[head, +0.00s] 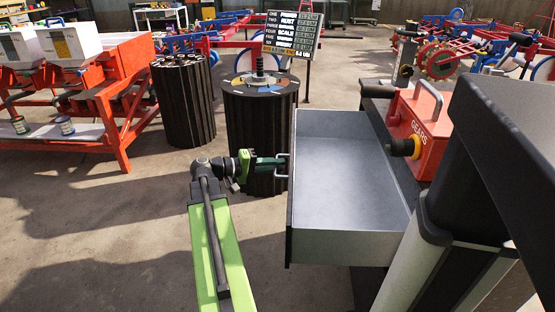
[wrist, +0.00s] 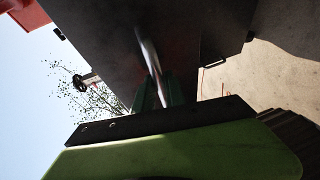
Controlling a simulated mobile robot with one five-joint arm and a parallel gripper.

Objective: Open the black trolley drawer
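The trolley drawer (head: 345,175) stands pulled well out, and its empty grey inside shows in the head view. Its dark front panel faces left, and in the wrist view the panel (wrist: 200,45) fills the upper middle. The metal handle (wrist: 150,55) runs down between the two dark green fingers of my gripper (wrist: 160,95). In the head view my gripper (head: 277,165) is at the handle on the drawer's left side. The fingers appear shut on the handle, though their tips are partly hidden. The black trolley (head: 375,90) is at the right.
A red GEARS box (head: 420,130) sits on the trolley top. A black ribbed planter drum (head: 262,110) stands just behind my gripper, with another drum (head: 183,100) to its left. Red machinery (head: 120,130) is at the left. The floor at lower left is clear.

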